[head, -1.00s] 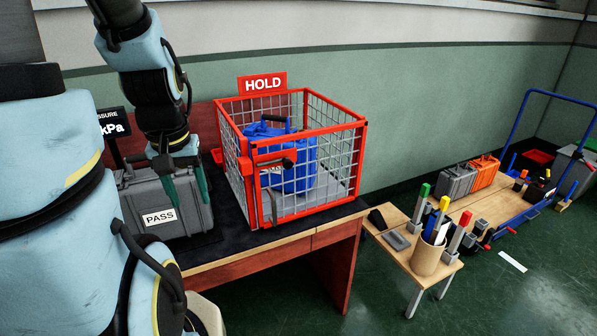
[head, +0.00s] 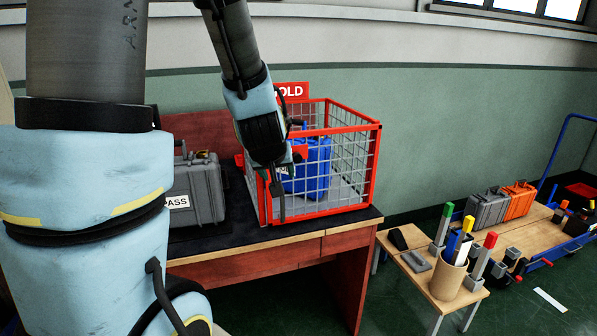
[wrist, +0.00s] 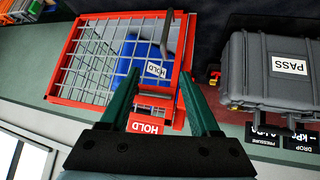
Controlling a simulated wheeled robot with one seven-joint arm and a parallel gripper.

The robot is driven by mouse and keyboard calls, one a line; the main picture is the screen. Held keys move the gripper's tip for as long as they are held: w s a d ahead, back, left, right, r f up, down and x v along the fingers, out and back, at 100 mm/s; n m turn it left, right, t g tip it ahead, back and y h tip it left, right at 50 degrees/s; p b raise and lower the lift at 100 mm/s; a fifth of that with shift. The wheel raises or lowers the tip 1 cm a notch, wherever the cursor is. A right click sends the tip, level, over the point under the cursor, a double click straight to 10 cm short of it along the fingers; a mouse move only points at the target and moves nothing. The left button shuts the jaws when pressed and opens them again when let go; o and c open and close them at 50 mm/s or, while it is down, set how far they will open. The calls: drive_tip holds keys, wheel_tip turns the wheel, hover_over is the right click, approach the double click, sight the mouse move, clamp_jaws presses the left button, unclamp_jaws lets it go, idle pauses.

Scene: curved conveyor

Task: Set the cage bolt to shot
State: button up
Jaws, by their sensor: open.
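The red-framed wire cage (head: 376,165) stands on the bench, with a blue case (head: 316,168) inside; in the wrist view the cage (wrist: 62,68) fills the upper left. A grey upright handle (wrist: 168,38) shows on its door side. My gripper (head: 277,180) is over the cage's front left, where the red bolt bracket sits, and hides most of it. In the wrist view my gripper (wrist: 159,77) is open, its two green fingers apart, with red frame and a dark bar (wrist: 154,94) between them. I cannot tell the bolt's position or whether the fingers touch it.
A grey case (head: 206,188) marked PASS stands left of the cage. A red HOLD sign (head: 293,91) rises behind the cage. The bench front edge is clear.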

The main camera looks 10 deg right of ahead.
sight(298, 160)
drive_tip(key=d+f+n+t+y+b, duration=0.15)
drive_tip(key=d+t+y+b, duration=0.25)
drive_tip(key=d+t+b, duration=0.6)
drive_tip(key=shift+n+g, duration=0.45)
drive_tip(key=shift+g, duration=0.05)
drive_tip(key=w+a, duration=0.1)
drive_tip(key=w, duration=0.2)
drive_tip(key=w+a, duration=0.1)
drive_tip(key=w, duration=0.2)
drive_tip(key=w+a, duration=0.1)
drive_tip(key=w, duration=0.3)
drive_tip(key=shift+a+p, duration=0.2)
drive_tip(key=shift+p, duration=0.15)
drive_tip(key=shift+c, duration=0.3)
drive_tip(key=shift+r, duration=0.1)
clamp_jaws()
